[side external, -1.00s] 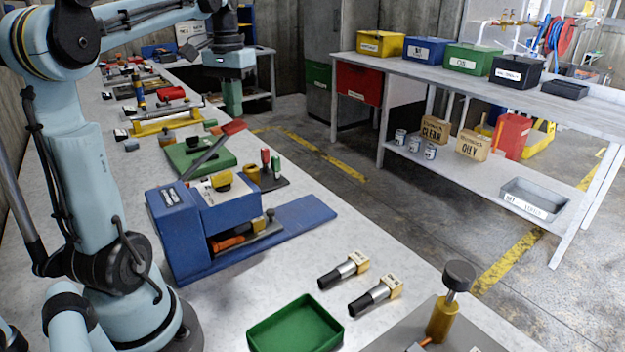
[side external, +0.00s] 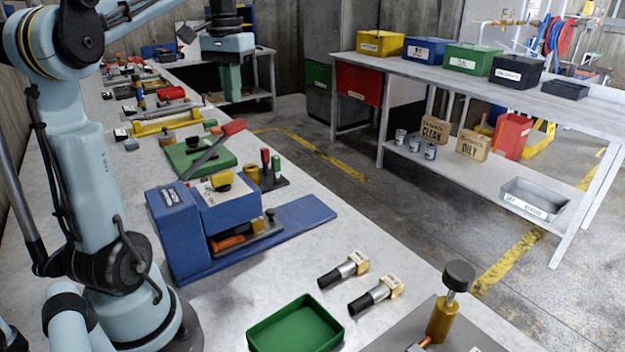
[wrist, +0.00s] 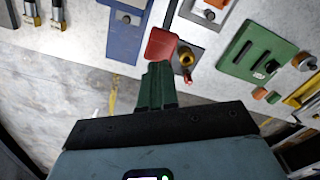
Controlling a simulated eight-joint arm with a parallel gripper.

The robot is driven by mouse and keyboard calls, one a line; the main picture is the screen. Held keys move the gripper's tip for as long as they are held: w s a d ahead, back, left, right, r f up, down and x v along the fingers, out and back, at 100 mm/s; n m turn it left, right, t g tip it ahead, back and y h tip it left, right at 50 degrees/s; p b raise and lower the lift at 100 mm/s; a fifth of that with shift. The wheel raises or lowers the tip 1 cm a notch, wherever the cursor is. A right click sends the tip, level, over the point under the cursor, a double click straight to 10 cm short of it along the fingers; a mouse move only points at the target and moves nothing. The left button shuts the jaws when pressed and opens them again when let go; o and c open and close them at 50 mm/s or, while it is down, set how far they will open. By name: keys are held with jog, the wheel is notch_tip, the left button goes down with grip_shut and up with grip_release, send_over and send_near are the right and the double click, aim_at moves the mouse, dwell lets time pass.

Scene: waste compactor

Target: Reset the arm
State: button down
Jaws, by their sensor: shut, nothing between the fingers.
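My gripper (side external: 231,78) hangs above the workbench in the side external view, pointing down, with green fingers. In the wrist view its fingers (wrist: 157,84) are together with nothing between them. The blue compactor (side external: 207,220) stands on the bench below and nearer the camera. A lever with a red handle (side external: 233,127) rises at a slant beside it. In the wrist view the red handle (wrist: 161,45) appears just past the fingertips; I cannot tell the exact gap, but the side view shows my gripper above it.
A green tray (side external: 295,325) and two black-and-silver tools with brass ends (side external: 344,270) lie at the front of the bench. A green fixture (side external: 196,160) stands behind the compactor. A second table (side external: 480,85) with coloured bins is across the aisle.

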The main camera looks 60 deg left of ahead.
jog(key=shift+r, duration=0.55)
jog(key=shift+d, duration=0.1)
jog(key=d+f+m+t, duration=0.3)
jog(key=d+f, duration=0.5)
jog(key=d, duration=0.4)
jog(key=d+f+m+t, duration=0.3)
jog(key=d+f, duration=0.5)
jog(key=d, duration=0.4)
jog(key=shift+w+d+t, duration=0.2)
jog(key=shift+t, duration=0.4)
jog(key=c, duration=1.8)
grip_release()
jog(key=shift+r, duration=0.1)
